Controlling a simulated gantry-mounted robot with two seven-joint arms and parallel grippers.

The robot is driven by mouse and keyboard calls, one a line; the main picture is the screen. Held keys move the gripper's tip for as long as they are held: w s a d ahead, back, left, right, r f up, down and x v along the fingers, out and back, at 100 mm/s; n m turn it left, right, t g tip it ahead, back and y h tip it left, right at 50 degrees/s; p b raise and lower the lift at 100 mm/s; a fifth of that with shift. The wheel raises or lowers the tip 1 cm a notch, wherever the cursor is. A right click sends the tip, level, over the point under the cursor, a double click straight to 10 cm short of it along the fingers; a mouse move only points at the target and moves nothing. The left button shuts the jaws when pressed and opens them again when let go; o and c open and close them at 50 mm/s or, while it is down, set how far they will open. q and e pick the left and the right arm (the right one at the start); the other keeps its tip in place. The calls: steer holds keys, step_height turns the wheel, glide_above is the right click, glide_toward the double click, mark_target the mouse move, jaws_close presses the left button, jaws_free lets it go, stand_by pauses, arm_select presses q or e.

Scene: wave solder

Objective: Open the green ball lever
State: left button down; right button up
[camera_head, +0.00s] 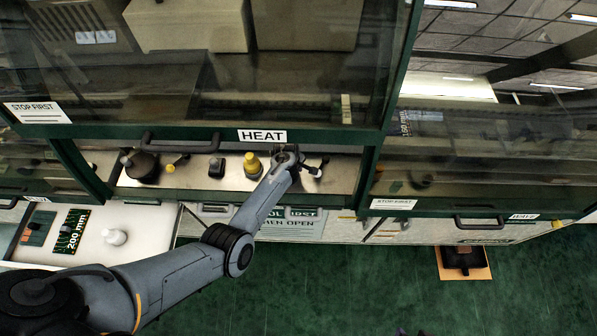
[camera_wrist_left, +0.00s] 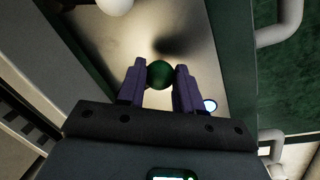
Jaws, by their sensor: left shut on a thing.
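The green ball (camera_wrist_left: 159,74) of the lever sits between the two purple fingers of my left gripper (camera_wrist_left: 158,86) in the left wrist view. The fingers are shut on the ball, one on each side. In the head view my left gripper (camera_head: 287,156) reaches over the metal ledge below the HEAT label, and the green ball cannot be made out there. The lever's shaft is mostly hidden by the ball and gripper. My right gripper is not in view.
The ledge also holds a black round part (camera_head: 142,167), a small yellow knob (camera_head: 170,168), a black block (camera_head: 217,167) and a yellow part (camera_head: 252,164). A white-tipped lever (camera_head: 316,172) stands just right of my gripper. A raised glass hood (camera_head: 240,133) hangs above the ledge.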

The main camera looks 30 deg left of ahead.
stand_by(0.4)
arm_select(q)
steer(key=c, duration=0.8)
jaws_free()
steer(key=shift+o, duration=0.2)
step_height(320, 180, up, 11)
steer(key=s+p, duration=0.1)
steer(key=s, duration=0.1)
steer(key=shift+f+p, duration=0.2)
steer(key=shift+p, duration=0.2)
